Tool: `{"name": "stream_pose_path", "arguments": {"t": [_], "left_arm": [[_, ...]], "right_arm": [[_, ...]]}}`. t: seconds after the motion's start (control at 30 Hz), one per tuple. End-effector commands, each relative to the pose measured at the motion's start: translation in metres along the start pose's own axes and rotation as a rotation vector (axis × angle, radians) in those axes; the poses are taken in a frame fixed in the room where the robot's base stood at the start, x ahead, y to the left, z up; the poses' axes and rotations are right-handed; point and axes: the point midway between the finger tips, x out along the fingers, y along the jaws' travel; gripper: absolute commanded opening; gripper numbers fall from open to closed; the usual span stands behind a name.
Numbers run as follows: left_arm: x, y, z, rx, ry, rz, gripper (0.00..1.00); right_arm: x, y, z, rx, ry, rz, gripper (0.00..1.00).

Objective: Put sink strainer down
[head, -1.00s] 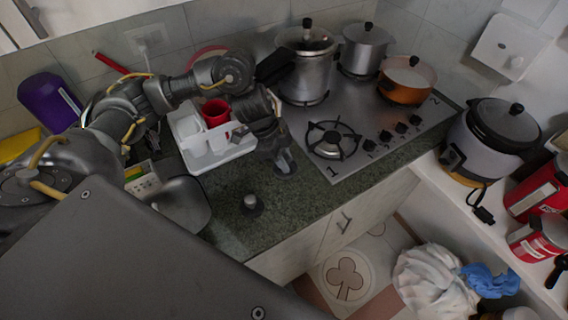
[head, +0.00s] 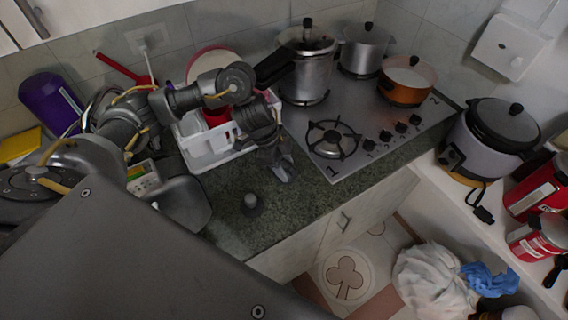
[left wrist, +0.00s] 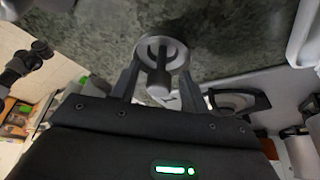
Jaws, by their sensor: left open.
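The sink strainer (left wrist: 160,50), a grey round metal piece with a short knob, shows in the left wrist view over the speckled counter. Its knob sits between the fingers of my left gripper (left wrist: 163,78), which stand apart on both sides. In the head view my left gripper (head: 281,170) points down low over the green counter (head: 300,205), in front of the stove. The strainer cannot be made out clearly there. I cannot tell whether it touches the counter. My right gripper is not in view.
A dark knobbed piece (head: 252,204) stands on the counter nearby. A white dish rack (head: 207,160) with a red cup is behind the gripper. The stove (head: 362,125) with pots lies to the right. The counter's front edge is close.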

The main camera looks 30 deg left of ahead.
Motion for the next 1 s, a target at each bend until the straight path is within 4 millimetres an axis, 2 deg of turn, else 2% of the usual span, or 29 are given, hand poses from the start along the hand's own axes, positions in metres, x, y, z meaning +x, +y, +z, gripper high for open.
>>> {"name": "stream_pose_path", "arguments": {"t": [0.13, 0.23, 0.7, 0.83, 1.0], "left_arm": [[-0.003, 0.000, -0.002, 0.001, 0.001, -0.001, 0.45], [-0.013, -0.001, -0.002, 0.002, -0.001, -0.004, 0.45], [-0.105, -0.001, -0.002, 0.002, 0.000, -0.004, 0.45], [-0.118, -0.001, -0.001, 0.001, -0.001, -0.002, 0.45], [-0.124, 0.000, -0.002, 0.001, 0.000, 0.000, 0.45]], "right_arm": [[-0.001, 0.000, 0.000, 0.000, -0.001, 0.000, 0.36], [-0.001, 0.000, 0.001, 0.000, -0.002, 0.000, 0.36], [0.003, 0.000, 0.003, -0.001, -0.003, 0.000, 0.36], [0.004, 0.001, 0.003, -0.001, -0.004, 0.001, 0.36], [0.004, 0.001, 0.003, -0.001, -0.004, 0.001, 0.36]]}}
